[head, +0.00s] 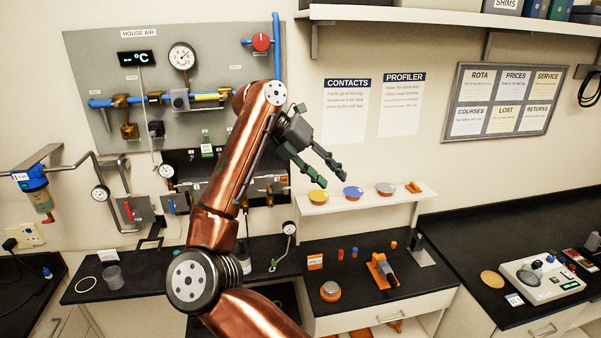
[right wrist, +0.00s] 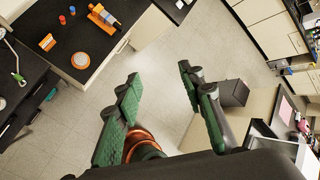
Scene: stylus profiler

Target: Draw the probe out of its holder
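No part is clearly marked as the probe, and I cannot tell which one it is. A grey-blue cylindrical piece (head: 387,272) sits in an orange holder (head: 377,275) on the black bench; both also show in the right wrist view, the holder (right wrist: 97,12) at the top. A thin pale cord (head: 147,105) runs down from the °C display (head: 139,58) on the wall panel; what its lower end meets is unclear. My right gripper (head: 331,174) is open and empty, raised in front of the wall, apart from everything. Its spread fingers (right wrist: 159,73) show in the right wrist view. My left gripper is not in view.
A small white shelf (head: 350,203) with coloured discs is on the wall near my right gripper. My copper arm covers part of the grey panel (head: 95,60). A bench instrument (head: 545,280) stands at the right. Open floor (right wrist: 150,55) lies between the benches.

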